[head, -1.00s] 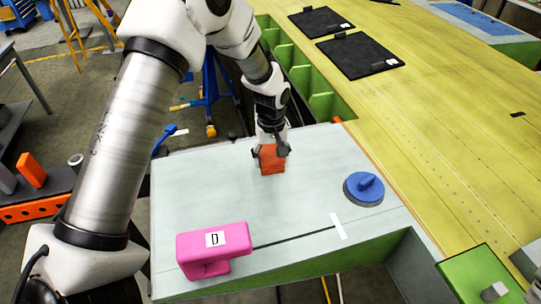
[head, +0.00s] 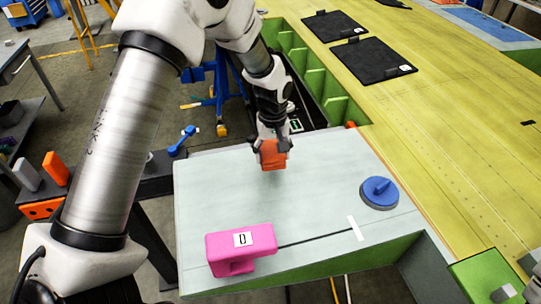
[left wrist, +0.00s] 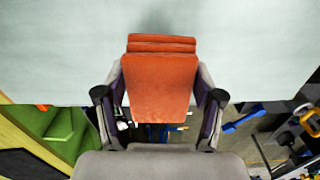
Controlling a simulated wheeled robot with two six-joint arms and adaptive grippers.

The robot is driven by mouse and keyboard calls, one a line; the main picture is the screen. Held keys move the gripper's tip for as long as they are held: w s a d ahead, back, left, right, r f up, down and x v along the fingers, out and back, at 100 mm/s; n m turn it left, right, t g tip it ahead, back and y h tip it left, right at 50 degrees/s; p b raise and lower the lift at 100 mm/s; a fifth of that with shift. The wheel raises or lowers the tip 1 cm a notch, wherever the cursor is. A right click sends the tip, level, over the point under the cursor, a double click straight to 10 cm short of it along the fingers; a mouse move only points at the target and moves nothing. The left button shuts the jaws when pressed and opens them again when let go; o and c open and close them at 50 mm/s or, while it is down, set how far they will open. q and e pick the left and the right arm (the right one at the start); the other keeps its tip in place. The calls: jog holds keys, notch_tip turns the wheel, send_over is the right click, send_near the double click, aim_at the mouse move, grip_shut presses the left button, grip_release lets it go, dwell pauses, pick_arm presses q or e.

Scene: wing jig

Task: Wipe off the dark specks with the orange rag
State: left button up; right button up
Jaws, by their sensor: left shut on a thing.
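My left gripper (head: 272,146) is shut on the orange rag (head: 274,160), a folded block-like pad. It is at the far edge of the pale grey-blue panel (head: 300,205). In the left wrist view the rag (left wrist: 162,85) sits between both fingers, with the pale panel (left wrist: 60,60) beyond it. I cannot tell whether the rag touches the panel. I can make out no dark specks on the panel; any under the rag or gripper are hidden.
A pink block marked D (head: 240,248) stands at the panel's near left, with a dark line running to a white strip (head: 355,228). A blue round knobbed piece (head: 379,192) sits at the right. The yellow-green wing skin (head: 440,110) lies beyond. The panel's middle is clear.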

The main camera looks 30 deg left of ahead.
pick_arm(q)
jog(key=shift+r, duration=1.75)
jog(key=shift+s+a, duration=0.1)
